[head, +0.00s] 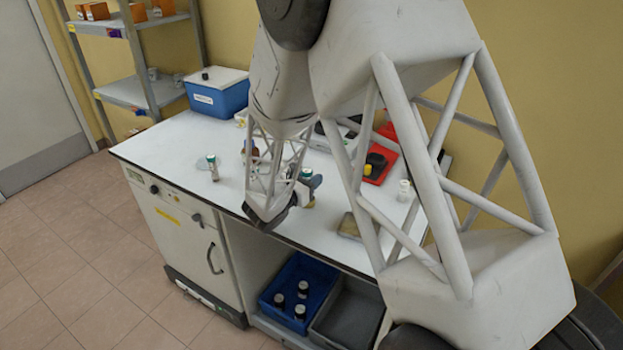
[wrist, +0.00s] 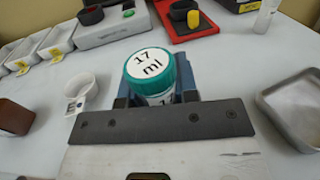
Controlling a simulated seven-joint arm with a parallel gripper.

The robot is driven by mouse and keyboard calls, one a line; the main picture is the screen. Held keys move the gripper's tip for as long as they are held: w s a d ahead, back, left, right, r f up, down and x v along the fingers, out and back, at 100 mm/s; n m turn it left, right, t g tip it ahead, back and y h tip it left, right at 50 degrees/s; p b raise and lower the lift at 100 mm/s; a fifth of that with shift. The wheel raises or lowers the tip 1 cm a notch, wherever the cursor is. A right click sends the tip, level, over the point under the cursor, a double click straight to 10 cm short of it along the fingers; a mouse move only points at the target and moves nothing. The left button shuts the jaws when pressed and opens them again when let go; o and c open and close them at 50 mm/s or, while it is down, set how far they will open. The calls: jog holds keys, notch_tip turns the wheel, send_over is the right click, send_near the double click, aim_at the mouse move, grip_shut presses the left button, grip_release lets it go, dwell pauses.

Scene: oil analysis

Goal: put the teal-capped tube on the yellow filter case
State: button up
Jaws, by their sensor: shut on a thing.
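The teal-capped tube (wrist: 150,72) stands upright between the jaws in the wrist view, its white lid label reading "17 ml". My gripper (wrist: 154,92) is shut on it, with blue-grey fingers on both sides. In the head view its teal cap (head: 306,172) shows beside my gripper (head: 307,186), partly behind my arm. The tube's lower part is hidden, so I cannot tell whether it touches the table.
A second green-topped tube (head: 212,166) stands on the white table (head: 180,150) at left. A red tray (wrist: 166,20), a grey device (wrist: 110,27), a white cup (wrist: 80,86) and a grey metal dish (wrist: 262,101) surround the gripper. A blue box (head: 217,97) stands at the back left.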

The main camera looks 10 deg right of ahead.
jog(key=shift+f, duration=0.15)
jog(key=o, duration=0.9)
jog(key=shift+s+a+r, duration=0.2)
jog(key=shift+s+a, duration=0.1)
jog(key=shift+a, duration=0.25)
jog(key=shift+v, duration=5.4)
jog(key=shift+d, duration=0.1)
